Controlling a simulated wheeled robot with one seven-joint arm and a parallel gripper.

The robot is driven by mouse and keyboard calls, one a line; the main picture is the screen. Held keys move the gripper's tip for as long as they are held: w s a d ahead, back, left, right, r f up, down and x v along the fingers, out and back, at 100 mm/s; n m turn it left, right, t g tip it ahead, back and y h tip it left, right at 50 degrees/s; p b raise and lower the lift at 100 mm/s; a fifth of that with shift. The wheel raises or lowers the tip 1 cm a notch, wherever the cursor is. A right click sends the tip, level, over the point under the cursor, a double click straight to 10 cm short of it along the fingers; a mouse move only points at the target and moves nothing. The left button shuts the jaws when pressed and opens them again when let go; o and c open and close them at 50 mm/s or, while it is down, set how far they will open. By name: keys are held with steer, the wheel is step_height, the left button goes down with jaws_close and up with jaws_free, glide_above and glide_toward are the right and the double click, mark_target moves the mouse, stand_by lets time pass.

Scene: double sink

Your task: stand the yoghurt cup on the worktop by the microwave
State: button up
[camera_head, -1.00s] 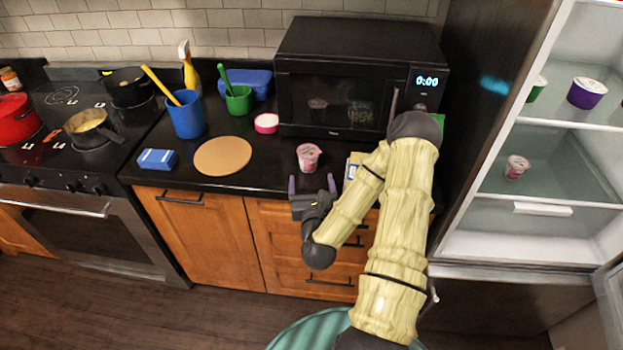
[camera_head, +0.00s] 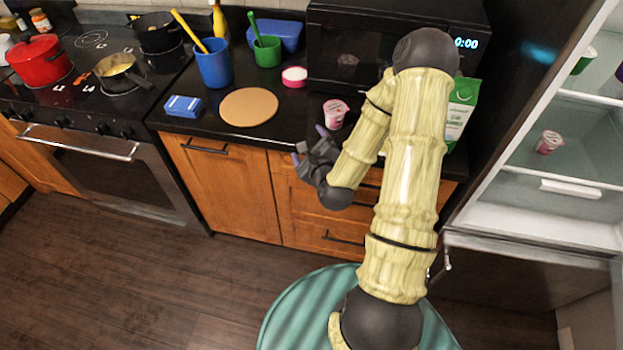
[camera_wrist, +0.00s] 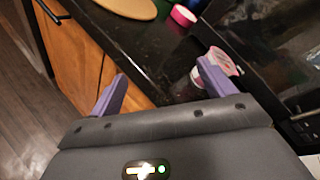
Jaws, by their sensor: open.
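A pink-and-white yoghurt cup (camera_head: 335,113) stands upright on the black worktop (camera_head: 290,128), in front of the black microwave (camera_head: 345,50). In the wrist view the cup (camera_wrist: 222,62) is partly hidden behind the right finger. My gripper (camera_head: 309,146) is at the worktop's front edge, just left of and nearer than the cup. In the wrist view my gripper (camera_wrist: 160,88) has its two purple fingers wide apart, with nothing between them. A similar cup (camera_head: 549,142) stands on a shelf in the open fridge.
A round board (camera_head: 249,107), a pink-and-white tub (camera_head: 294,77), blue and green cups and a blue box (camera_head: 184,106) are on the worktop to the left. A green-and-white carton (camera_head: 460,110) stands right, behind my arm.

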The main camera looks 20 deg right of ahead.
steer(key=s+a+r+n+g, duration=0.2)
steer(key=s+n+g, duration=0.2)
steer(key=n, duration=0.5)
steer(key=s+a+r+n+g, duration=0.2)
steer(key=s+r+n+g, duration=0.1)
steer(key=s+n, duration=0.5)
steer(key=s+a+r+n+g+y, duration=0.1)
steer(key=s+n+g, duration=0.4)
steer(key=n, duration=0.6)
step_height(320, 180, up, 2)
steer(key=shift+s+a+r, duration=0.25)
steer(key=shift+s+a, duration=0.15)
steer(key=shift+a, duration=0.5)
